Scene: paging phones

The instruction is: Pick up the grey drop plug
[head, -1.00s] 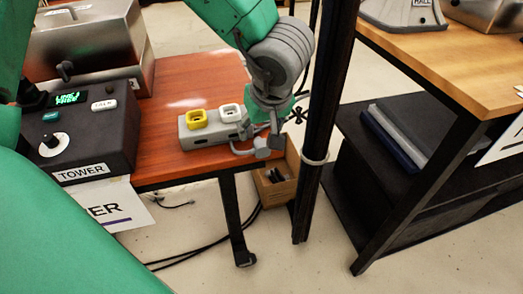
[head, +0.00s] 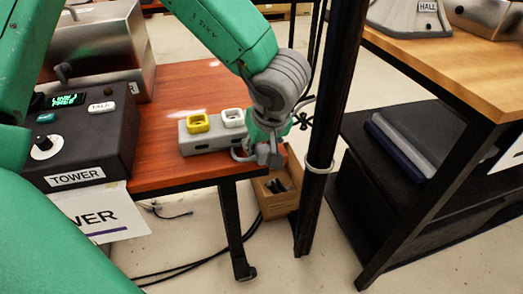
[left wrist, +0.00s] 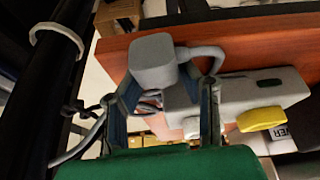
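The grey drop plug (head: 268,157) is at the right front corner of the red-brown table, at the end of the grey box (head: 205,140). In the left wrist view the plug (left wrist: 152,58) is a rounded grey block with a curved grey cord running right toward the box. My left gripper (head: 262,137) is at the plug from above. In the left wrist view its fingers (left wrist: 160,88) stand apart on either side of the plug's near end; firm contact is not clear. My right gripper is not in view.
A black post (head: 328,110) stands close right of my gripper. A cardboard box (head: 278,192) is on the floor below. The TOWER console (head: 80,140) stands at left.

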